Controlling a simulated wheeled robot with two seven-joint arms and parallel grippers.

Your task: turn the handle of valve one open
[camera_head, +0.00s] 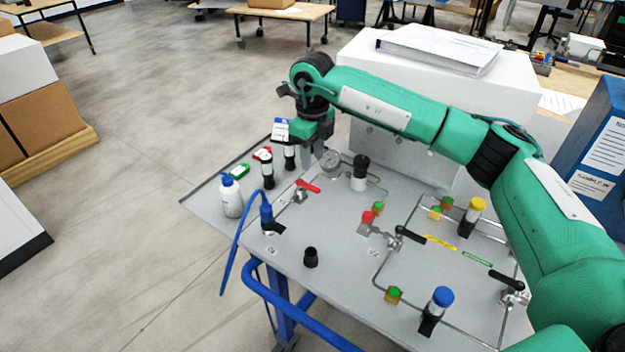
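A small valve with a red handle (308,186) sits on the grey panel table (335,262), left of the pressure gauge (331,158). Two more valves have black handles, one near the middle (410,235) and one at the right (506,281). I cannot read which valve is number one. My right gripper (314,152) hangs over the far left part of the table, behind and above the red handle and apart from it. Its fingers are small and partly hidden, so their opening is unclear. My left gripper is not in view.
A white bottle (232,196), a blue hose fitting (267,214) and a black stub (311,258) stand at the left. Yellow-topped (473,215) and blue-topped (437,309) fittings stand among thin pipes. A white box (500,98) stands behind.

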